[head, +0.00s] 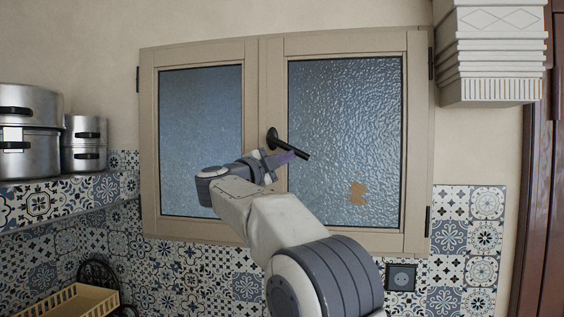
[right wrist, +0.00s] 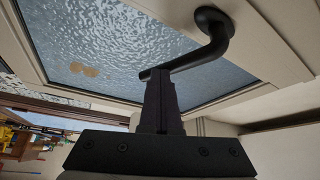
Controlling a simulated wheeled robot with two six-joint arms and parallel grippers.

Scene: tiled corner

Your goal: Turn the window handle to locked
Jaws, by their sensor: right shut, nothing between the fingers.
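The window (head: 345,140) has two beige-framed leaves with textured frosted glass, and both look closed. Its black handle (head: 292,148) sits on the middle upright. The lever points right and slightly down from its round base. My right gripper (head: 287,158) is shut and empty, just under the lever in the head view. In the right wrist view the shut fingers (right wrist: 161,88) reach up to the handle's bar (right wrist: 195,60), close to its free end. They look to be at or touching it; contact is hard to tell. My left gripper is not in view.
Steel pots (head: 30,130) stand on a tiled shelf at the left. A yellow crate (head: 75,302) is below them. A pale ribbed hood-like block (head: 490,60) juts out at the upper right. A wall socket (head: 401,278) is below the window.

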